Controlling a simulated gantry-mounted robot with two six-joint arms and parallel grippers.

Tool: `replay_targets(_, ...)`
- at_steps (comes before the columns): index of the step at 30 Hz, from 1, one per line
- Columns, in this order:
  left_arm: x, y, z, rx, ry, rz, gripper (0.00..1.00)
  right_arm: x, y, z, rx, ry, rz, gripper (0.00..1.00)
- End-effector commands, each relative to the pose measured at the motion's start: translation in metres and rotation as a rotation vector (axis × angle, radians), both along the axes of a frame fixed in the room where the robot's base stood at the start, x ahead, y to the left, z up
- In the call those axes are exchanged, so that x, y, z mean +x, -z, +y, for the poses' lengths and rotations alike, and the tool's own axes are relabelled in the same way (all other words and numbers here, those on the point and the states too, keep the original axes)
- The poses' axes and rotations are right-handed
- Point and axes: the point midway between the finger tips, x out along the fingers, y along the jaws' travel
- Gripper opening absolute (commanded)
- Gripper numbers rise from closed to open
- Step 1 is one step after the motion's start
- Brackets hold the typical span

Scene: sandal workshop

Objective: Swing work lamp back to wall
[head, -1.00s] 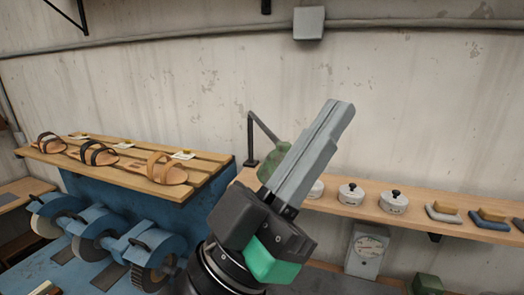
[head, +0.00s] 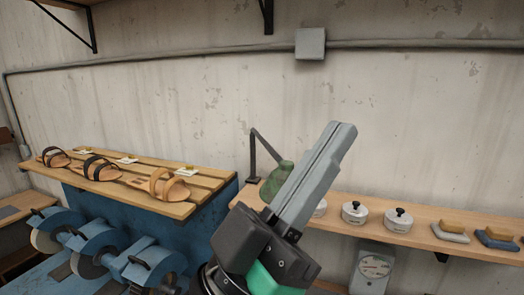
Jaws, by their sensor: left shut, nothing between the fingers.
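The work lamp has a green shade (head: 275,184) and a thin dark jointed arm (head: 253,153). It stands at the left end of the wall shelf, close to the wall. My left gripper (head: 341,130) is in front of the lamp, pointing up and to the right, with its fingers shut and empty. It covers the right part of the shade, and I cannot tell whether it touches it. My right gripper is not in view.
The wooden shelf (head: 412,234) holds white lidded pots (head: 397,220) and brushes or blocks (head: 450,232). A slatted rack (head: 130,187) with sandals (head: 169,186) is at left, above blue grinding machines (head: 95,245). A dial box (head: 373,268) is below the shelf.

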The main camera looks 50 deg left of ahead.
Motion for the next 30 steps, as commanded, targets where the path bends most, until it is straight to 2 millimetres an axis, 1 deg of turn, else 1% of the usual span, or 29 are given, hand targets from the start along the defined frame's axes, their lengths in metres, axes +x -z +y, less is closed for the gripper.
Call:
replay_targets(7, 0.0, 0.0, 0.0, 0.0, 0.0, 0.0, 0.0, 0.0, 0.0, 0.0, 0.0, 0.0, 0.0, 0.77)
replay_targets(9, 0.001, -0.001, 0.001, 0.006, -0.008, 0.003, 0.13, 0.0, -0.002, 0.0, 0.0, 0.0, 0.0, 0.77)
replay_targets(11, 0.007, -0.003, 0.008, 0.034, -0.049, 0.021, 0.23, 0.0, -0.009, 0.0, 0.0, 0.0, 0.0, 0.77)
replay_targets(13, 0.021, -0.006, 0.024, 0.111, -0.149, 0.065, 0.36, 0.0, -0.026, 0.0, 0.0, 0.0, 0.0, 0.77)
replay_targets(14, 0.029, -0.006, 0.034, 0.161, -0.21, 0.094, 0.41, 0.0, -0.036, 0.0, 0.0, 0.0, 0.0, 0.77)
replay_targets(15, 0.041, -0.006, 0.052, 0.241, -0.305, 0.14, 0.49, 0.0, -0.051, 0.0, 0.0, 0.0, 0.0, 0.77)
replay_targets(17, 0.058, -0.001, 0.085, 0.384, -0.461, 0.227, 0.49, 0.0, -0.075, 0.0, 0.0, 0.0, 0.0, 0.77)
replay_targets(18, 0.068, 0.005, 0.111, 0.49, -0.566, 0.291, 0.49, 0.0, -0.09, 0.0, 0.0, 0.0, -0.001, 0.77)
replay_targets(19, 0.073, 0.011, 0.13, 0.571, -0.639, 0.342, 0.49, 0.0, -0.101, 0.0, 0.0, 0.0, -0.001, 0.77)
replay_targets(20, 0.077, 0.021, 0.149, 0.65, -0.707, 0.394, 0.49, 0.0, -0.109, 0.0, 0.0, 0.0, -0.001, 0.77)
replay_targets(21, 0.08, 0.036, 0.173, 0.752, -0.788, 0.462, 0.49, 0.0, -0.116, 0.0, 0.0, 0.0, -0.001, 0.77)
replay_targets(23, 0.081, 0.061, 0.204, 0.888, -0.886, 0.563, 0.49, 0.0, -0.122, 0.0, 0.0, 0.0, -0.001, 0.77)
replay_targets(24, 0.08, 0.077, 0.222, 0.97, -0.938, 0.625, 0.49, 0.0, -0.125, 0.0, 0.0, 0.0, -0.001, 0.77)
replay_targets(25, 0.078, 0.089, 0.233, 1.025, -0.969, 0.668, 0.49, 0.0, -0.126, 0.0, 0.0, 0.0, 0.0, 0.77)
replay_targets(27, 0.074, 0.109, 0.254, 1.127, -1.018, 0.746, 0.49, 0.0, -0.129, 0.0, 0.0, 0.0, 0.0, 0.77)
replay_targets(30, 0.07, 0.124, 0.267, 1.205, -1.05, 0.8, 0.49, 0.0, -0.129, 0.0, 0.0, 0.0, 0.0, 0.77)
